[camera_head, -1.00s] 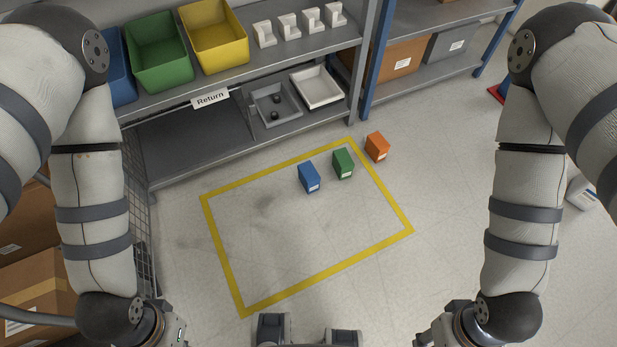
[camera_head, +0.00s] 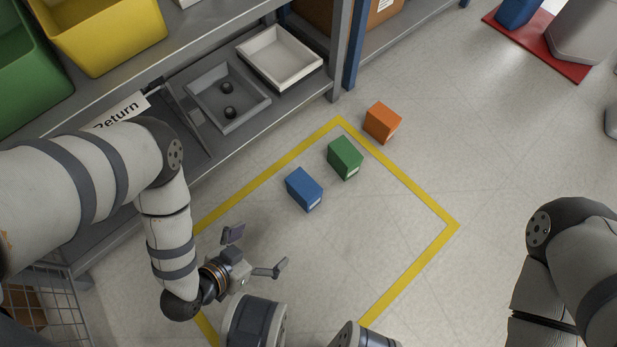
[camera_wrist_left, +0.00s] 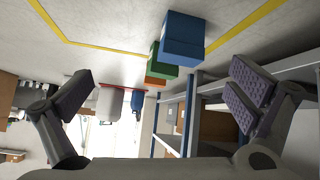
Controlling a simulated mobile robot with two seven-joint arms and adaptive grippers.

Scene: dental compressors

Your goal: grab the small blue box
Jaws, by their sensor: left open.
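The small blue box (camera_head: 304,189) stands on the floor inside the yellow taped outline, with a white label low on one side. It also shows in the left wrist view (camera_wrist_left: 183,38), upper middle, between and beyond the fingers. My left gripper (camera_head: 256,251) is open and empty, below and left of the blue box in the head view, apart from it. It also shows in the left wrist view (camera_wrist_left: 155,98) with its fingers spread wide. My right arm shows at the right edge of the head view; its gripper is out of view.
A green box (camera_head: 345,158) stands up and right of the blue one, with an orange box (camera_head: 382,122) beyond the tape. A metal shelf (camera_head: 200,150) with a grey tray (camera_head: 262,103) and a white tray (camera_head: 316,72) borders the floor.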

